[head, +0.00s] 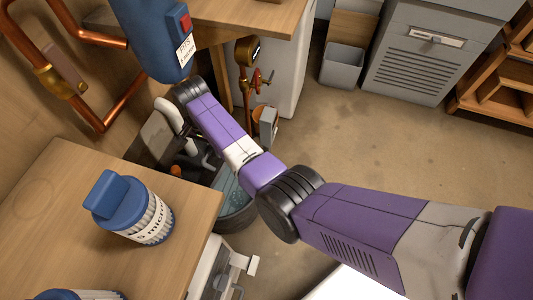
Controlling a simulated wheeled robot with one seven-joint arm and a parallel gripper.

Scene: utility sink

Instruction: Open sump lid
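The sump is a dark round basin (238,219) on the floor in the gap between the wooden counters. Bluish water shows inside it, so at least part of its mouth is uncovered. A flat grey panel (156,138) stands tilted at the left of the basin; it looks like the lid, but I cannot be sure. My purple arm crosses from the lower right and covers part of the basin. Its far end reaches down by a white curved piece near the panel. My gripper's fingers cannot be made out there, nor whether they touch the panel.
A wooden counter (60,215) with a blue-capped filter cartridge (132,210) is at lower left. A blue canister (150,35) and copper pipes (100,120) are above. A valve pipe (246,80) stands behind the arm. A grey bin (342,65) is farther back. The floor at right is clear.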

